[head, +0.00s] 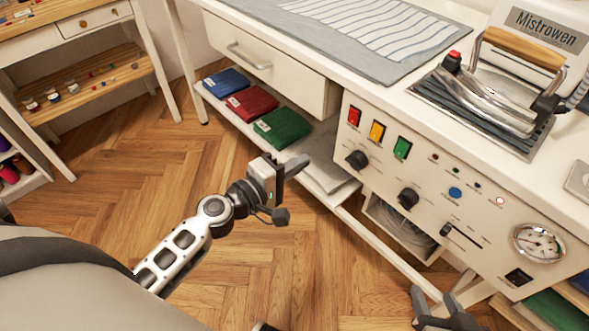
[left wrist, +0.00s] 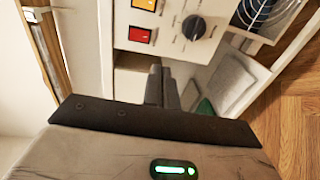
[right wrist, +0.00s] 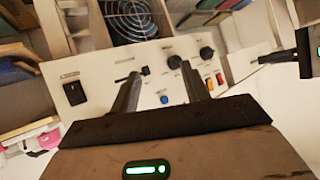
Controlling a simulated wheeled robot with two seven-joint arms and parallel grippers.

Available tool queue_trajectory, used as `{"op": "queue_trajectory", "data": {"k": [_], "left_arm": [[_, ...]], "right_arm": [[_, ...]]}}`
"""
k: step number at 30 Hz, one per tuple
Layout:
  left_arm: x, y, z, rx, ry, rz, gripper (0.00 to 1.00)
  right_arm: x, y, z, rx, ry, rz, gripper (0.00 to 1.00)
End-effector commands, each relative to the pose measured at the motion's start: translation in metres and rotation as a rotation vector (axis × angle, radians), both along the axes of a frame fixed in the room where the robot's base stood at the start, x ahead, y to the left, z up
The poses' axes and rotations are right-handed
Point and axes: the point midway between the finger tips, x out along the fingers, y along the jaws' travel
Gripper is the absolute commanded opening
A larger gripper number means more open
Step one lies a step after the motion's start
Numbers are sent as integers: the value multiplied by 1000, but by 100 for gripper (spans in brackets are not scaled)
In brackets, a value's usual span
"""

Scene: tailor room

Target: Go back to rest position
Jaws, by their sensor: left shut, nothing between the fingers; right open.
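My left gripper (head: 298,165) is held out over the wooden floor, in front of the white work table with its drawer and lower shelf. In the left wrist view its fingers (left wrist: 162,88) are together with nothing between them. My right gripper (head: 436,300) is at the bottom edge of the head view, in front of the control panel (head: 425,190); much of its arm is out of frame. In the right wrist view its fingers (right wrist: 160,92) are apart and empty. Part of my left gripper also shows at the right of that view (right wrist: 305,55).
A side table (head: 85,80) stands at the back left. Open floor (head: 120,160) lies to the left.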

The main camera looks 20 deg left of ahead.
Motion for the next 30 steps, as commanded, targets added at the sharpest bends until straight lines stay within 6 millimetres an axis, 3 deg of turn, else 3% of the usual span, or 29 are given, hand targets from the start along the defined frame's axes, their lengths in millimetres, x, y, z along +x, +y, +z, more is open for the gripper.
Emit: {"op": "queue_trajectory", "data": {"k": [22, 26, 30], "left_arm": [[-11, 0, -1, 30, -2, -11, 0], [-29, -16, -6, 201, -12, -67, 0], [-65, -39, -16, 536, -37, -174, 0]], "right_arm": [[0, 0, 2, -2, -7, 1, 46], [0, 0, 6, -8, -2, 2, 46], [0, -1, 11, -21, 4, 4, 46]]}}
